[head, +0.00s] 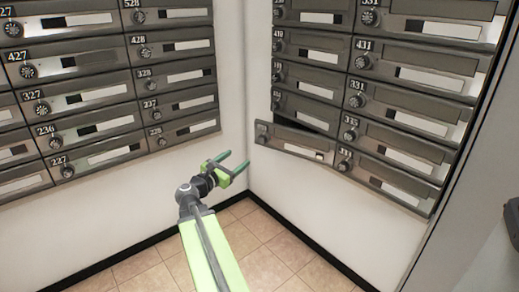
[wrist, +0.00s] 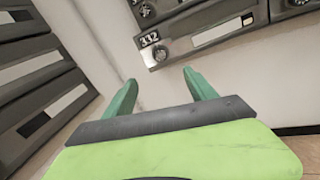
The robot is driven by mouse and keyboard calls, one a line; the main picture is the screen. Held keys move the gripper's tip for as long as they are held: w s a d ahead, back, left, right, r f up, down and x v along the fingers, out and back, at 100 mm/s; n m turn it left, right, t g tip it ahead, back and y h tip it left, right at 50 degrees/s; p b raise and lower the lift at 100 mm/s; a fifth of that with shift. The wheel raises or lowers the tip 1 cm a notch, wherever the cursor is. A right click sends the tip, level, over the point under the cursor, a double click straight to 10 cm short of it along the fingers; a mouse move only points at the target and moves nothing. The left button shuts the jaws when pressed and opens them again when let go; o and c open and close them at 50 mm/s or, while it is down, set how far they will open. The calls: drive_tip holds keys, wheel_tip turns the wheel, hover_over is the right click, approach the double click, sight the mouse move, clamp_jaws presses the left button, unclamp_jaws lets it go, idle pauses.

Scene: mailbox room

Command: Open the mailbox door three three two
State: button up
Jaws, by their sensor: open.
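The mailbox door labelled 332 (wrist: 215,36) shows ahead in the wrist view, with its round knob (wrist: 159,54) at its left end. It appears to be the bottom-left door (head: 292,139) of the right-hand bank in the head view, where its number is not readable. That door stands slightly ajar, with a dark gap above it. My gripper (head: 235,160) is open and empty, below and left of this door. In the wrist view, my gripper (wrist: 160,77) has its fingers apart, pointing just below the knob without visible contact.
A left-hand bank of mailboxes (head: 105,92) lines the other wall. More closed doors (head: 420,104) sit above and right of the ajar one. A pale wall (head: 300,190) lies below the boxes. The tiled floor (head: 272,262) is clear.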

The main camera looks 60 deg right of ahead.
sight(260, 141)
drive_tip(key=d, duration=1.7)
drive_tip(key=shift+c, duration=0.4)
clamp_jaws()
